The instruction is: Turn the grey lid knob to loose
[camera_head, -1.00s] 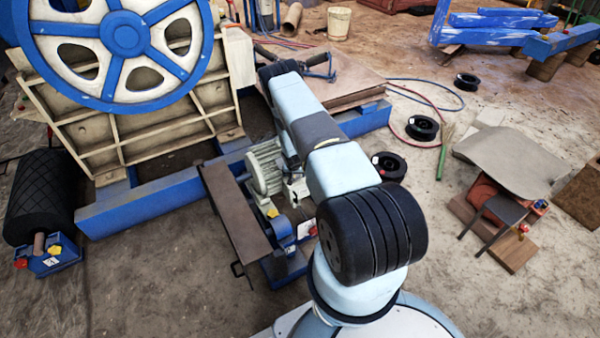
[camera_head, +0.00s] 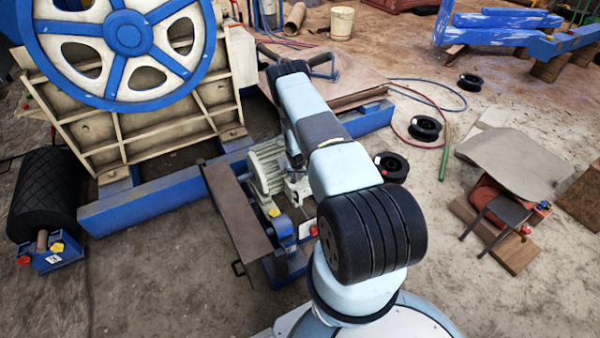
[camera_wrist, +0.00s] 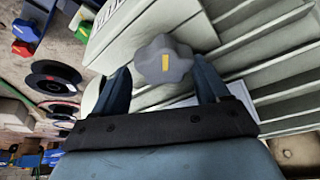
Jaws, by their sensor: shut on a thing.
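The grey lid knob (camera_wrist: 164,60) is lobed and has a yellow mark on its face. It shows at the top middle of the wrist view, in front of a pale ribbed housing (camera_wrist: 255,45). My gripper (camera_wrist: 160,72) has one dark finger on each side of the knob and is shut on it. The contact faces of the fingers are partly hidden by the knob. In the head view my arm covers the knob and my gripper.
In the head view, a pale ribbed motor (camera_head: 266,168) and a brown plate (camera_head: 232,212) stand left of my arm. The crusher with its blue wheel (camera_head: 128,38) is farther left. Several black spools (camera_head: 425,128) and hoses lie on the right-hand floor.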

